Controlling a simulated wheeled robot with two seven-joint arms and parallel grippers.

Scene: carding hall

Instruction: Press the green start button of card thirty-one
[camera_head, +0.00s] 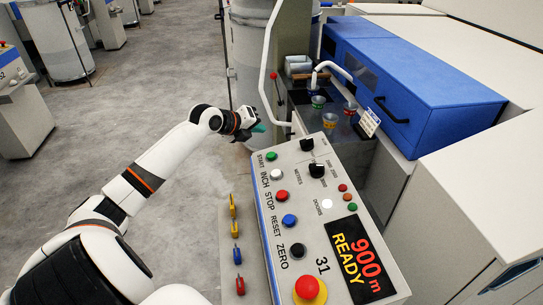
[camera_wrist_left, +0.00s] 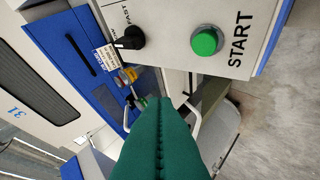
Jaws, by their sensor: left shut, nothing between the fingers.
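The green start button (camera_head: 271,156) sits at the far left corner of the sloped control panel (camera_head: 303,229) marked 31, beside the word START. It also shows in the left wrist view (camera_wrist_left: 206,41), round and raised in a grey collar. My left gripper (camera_head: 259,127) is shut and empty, with green fingertips. In the head view it is just beyond the panel's far edge, above and left of the button. In the wrist view its closed fingers (camera_wrist_left: 160,105) are below and left of the button, apart from it. My right gripper is not in view.
Black knobs (camera_head: 307,144) are right of the start button. Red, white, blue and black buttons run down the panel, with a red mushroom button (camera_head: 307,287) at its near end. The display (camera_head: 358,261) reads 900m READY. A white bent pipe (camera_head: 268,75) rises behind the gripper.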

